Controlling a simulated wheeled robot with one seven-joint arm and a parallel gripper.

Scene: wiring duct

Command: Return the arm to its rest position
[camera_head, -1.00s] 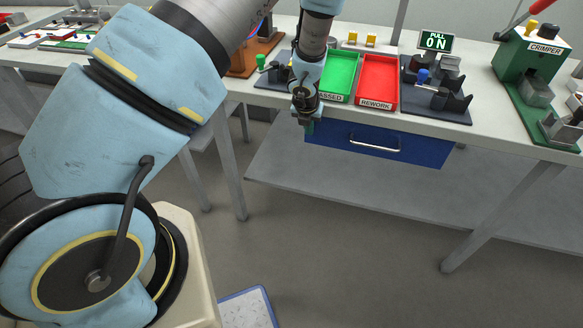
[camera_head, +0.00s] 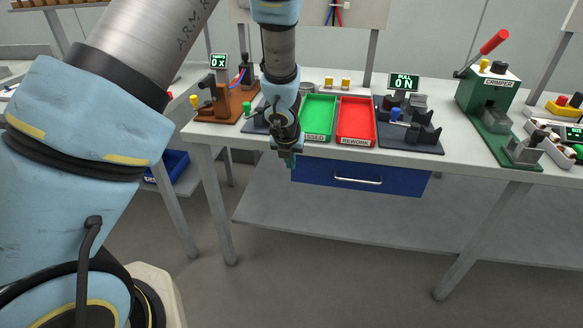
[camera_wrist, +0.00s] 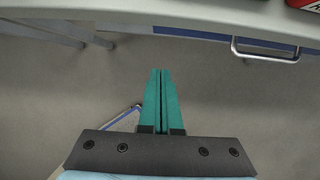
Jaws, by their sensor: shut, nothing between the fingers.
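My gripper (camera_head: 288,160) hangs pointing down in front of the workbench (camera_head: 240,139) in the head view, just left of the blue drawer. In the wrist view the two green fingers (camera_wrist: 161,100) lie side by side, shut with nothing between them. Below them the wrist view shows grey floor. The arm reaches from the left of the head view, and its large light blue links cover the left side of the picture.
The green tray (camera_head: 318,117), red REWORK tray (camera_head: 356,121), dark fixture (camera_head: 410,140) and green crimper (camera_head: 490,95) stand on the bench. The blue drawer (camera_head: 350,178) has a handle facing me. Open floor lies in front.

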